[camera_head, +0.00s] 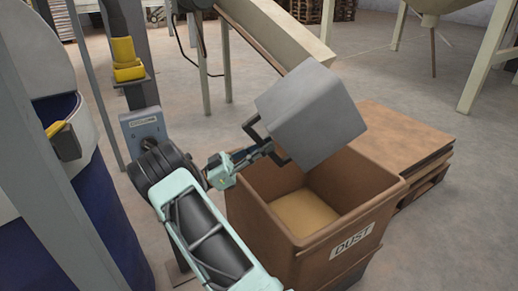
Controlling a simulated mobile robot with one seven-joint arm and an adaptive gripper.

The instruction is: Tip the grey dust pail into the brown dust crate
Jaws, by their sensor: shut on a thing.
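The grey dust pail (312,115) is a square-sided bin held in the air above the back of the brown dust crate (262,212). It is tilted. My gripper (262,148) is shut on the dark handle (272,150) at the pail's left side. The crate stands open on the floor with a white "DUST" label on its front. Tan dust (303,212) lies in its bottom. The pail's opening faces away from view, so I cannot see what is inside it. No falling dust shows.
A low stack of brown boards on a pallet (400,145) lies right of the crate. A grey post with a labelled control box (143,132) and a blue drum (120,225) stand at left. A beige chute (275,32) slopes behind. Open floor is at right.

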